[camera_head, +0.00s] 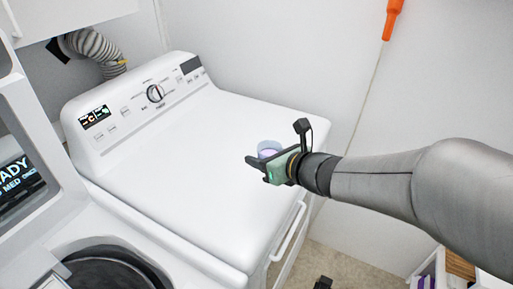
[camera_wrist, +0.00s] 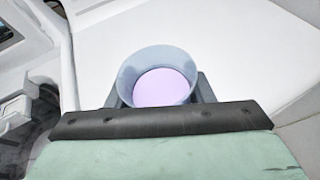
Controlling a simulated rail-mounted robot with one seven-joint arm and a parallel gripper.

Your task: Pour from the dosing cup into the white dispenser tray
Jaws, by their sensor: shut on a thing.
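The dosing cup (camera_head: 268,147) is a small translucent bluish cup holding pale purple liquid. My gripper (camera_head: 264,162) is shut on it above the front right part of the white dryer top. In the wrist view, the cup (camera_wrist: 152,60) stands roughly upright between the dark fingers of my gripper (camera_wrist: 158,95), with its purple contents level inside. A white box-like part (camera_wrist: 15,112) at the left edge of the wrist view, by the washer opening, may be the dispenser tray. I cannot tell for sure.
The white dryer (camera_head: 160,180) has a clear flat top and a raised control panel behind. The open washer (camera_head: 110,272) is at the lower left, its raised lid (camera_head: 20,170) beside it. A white wall stands behind. A bin (camera_head: 432,272) sits on the floor at the lower right.

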